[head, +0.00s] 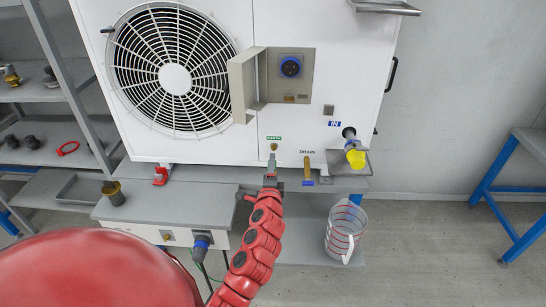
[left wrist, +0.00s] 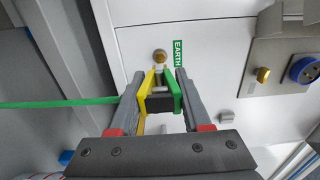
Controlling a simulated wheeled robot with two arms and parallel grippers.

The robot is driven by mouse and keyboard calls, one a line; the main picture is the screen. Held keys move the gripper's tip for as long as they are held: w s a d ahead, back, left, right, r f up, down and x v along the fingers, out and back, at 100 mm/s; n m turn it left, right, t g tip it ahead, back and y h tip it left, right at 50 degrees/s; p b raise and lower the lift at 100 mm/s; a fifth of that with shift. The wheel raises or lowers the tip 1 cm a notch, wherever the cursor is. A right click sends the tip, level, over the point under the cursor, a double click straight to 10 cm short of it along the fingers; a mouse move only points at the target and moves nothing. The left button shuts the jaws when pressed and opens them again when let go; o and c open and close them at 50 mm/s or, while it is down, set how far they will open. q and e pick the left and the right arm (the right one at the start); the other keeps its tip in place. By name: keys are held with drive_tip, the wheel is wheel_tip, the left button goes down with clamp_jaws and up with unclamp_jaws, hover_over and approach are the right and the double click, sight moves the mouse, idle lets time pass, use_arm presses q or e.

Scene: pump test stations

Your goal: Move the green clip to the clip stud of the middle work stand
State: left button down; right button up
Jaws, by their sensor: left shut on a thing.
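My left gripper (head: 272,180) reaches up to the front of the white unit. It is shut on the green clip (head: 272,161). In the left wrist view my left gripper (left wrist: 158,125) has the clip (left wrist: 174,90), green on one side and yellow on the other, between its fingers. The brass clip stud (left wrist: 160,56) is just beyond the clip's jaws, beside the green EARTH label (left wrist: 178,54). I cannot tell whether the jaws touch the stud. In the head view the stud (head: 273,147) shows just above the clip. My right gripper is not in view.
The white unit (head: 205,148) stands on a grey work stand (head: 215,187). A clear jug (head: 345,232) is lower right. A green cable (left wrist: 60,104) runs left from the clip.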

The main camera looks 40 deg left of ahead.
use_arm(q)
drive_tip(key=shift+s+d, duration=0.2)
drive_tip(key=shift+s, duration=0.1)
drive_tip(key=s+d+m+t+h, duration=0.1)
drive_tip(key=s+d+m+h, duration=0.2)
drive_tip(key=d, duration=0.8)
drive_tip(key=s+d+m+t+h, duration=0.1)
drive_tip(key=s+d+m+h, duration=0.2)
drive_tip(key=d, duration=0.9)
drive_tip(key=s+h, duration=0.3)
drive_tip(key=s, duration=0.1)
drive_tip(key=shift+d+f+t+h, duration=0.2)
drive_tip(key=shift+f+t+h, duration=0.1)
drive_tip(key=shift+f+t, duration=0.1)
